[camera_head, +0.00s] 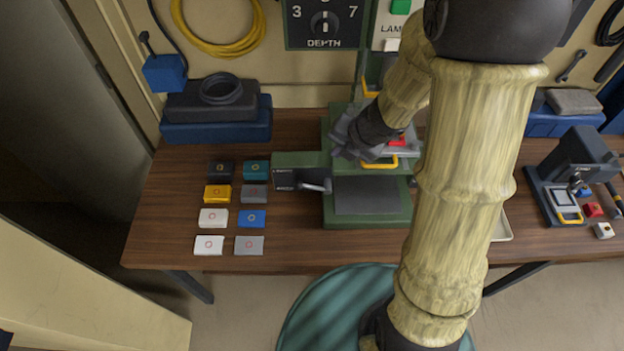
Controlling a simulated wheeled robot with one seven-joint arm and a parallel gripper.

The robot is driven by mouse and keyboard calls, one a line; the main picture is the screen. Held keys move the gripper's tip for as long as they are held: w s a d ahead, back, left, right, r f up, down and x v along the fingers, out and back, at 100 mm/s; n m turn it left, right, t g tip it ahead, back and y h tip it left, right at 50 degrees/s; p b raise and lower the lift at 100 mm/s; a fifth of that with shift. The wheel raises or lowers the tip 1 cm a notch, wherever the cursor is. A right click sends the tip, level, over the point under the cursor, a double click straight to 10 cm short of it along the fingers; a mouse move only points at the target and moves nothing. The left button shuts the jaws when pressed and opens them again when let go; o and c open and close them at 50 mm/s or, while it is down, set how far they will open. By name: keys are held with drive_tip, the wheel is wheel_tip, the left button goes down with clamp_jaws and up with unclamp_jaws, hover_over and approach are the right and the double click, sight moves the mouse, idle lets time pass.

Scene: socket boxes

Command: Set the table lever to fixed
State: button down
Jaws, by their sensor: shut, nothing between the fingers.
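A green machine (329,213) stands on the wooden table with a dark grey plate (367,195) on its base. A green box (300,160) sticks out from its left side, with a black labelled panel on its front. A grey lever (318,186) lies roughly level across that panel, pointing right; its label is too small to read. My gripper (341,153) is shut and empty, above and to the right of the lever and apart from it in the picture. My gripper and arm hide part of the machine's middle and right side.
Several small coloured boxes (252,218) lie in two columns left of the machine. A blue case (215,131) is at the back left. A DEPTH dial panel (323,25) is above. A dark device (576,160) stands at the right. My arm covers the centre right.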

sight(312, 188)
drive_tip(key=n, duration=0.1)
drive_tip(key=s+f+n+g, duration=0.1)
drive_tip(key=a+n, duration=0.1)
drive_tip(key=n, duration=0.1)
drive_tip(key=shift+s+f+g+y, duration=0.25)
drive_tip(key=shift+s+g+y, duration=0.05)
drive_tip(key=shift+s+y, duration=0.1)
drive_tip(key=b+x, duration=0.4)
drive_tip(key=x, duration=1)
drive_tip(key=shift+w+b, duration=0.1)
drive_tip(key=shift+b, duration=0.3)
